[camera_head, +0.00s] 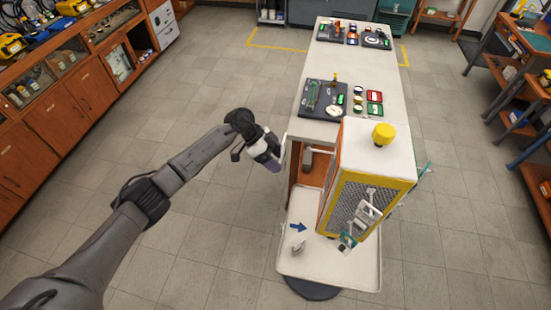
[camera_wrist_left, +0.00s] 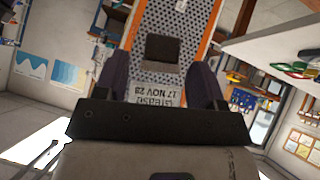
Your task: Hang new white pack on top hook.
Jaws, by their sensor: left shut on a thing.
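My left gripper (camera_head: 274,163) is beside the left side of the white-topped cabinet, above the tray's left edge. In the left wrist view my left gripper (camera_wrist_left: 160,88) is shut on a pale pack (camera_wrist_left: 155,95) with dark upside-down print, between its two dark fingers. Beyond it is an orange-edged perforated panel (camera_wrist_left: 200,18) with a dark block (camera_wrist_left: 165,48) in front; I cannot tell whether the block belongs to the pack. The top hook cannot be made out. In the head view the pack is not clear. My right gripper is not in view.
A small grey item (camera_head: 298,247) and blue arrow lie on the tray (camera_head: 325,268). Bench panels (camera_head: 325,98) stand behind. Floor at left is clear.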

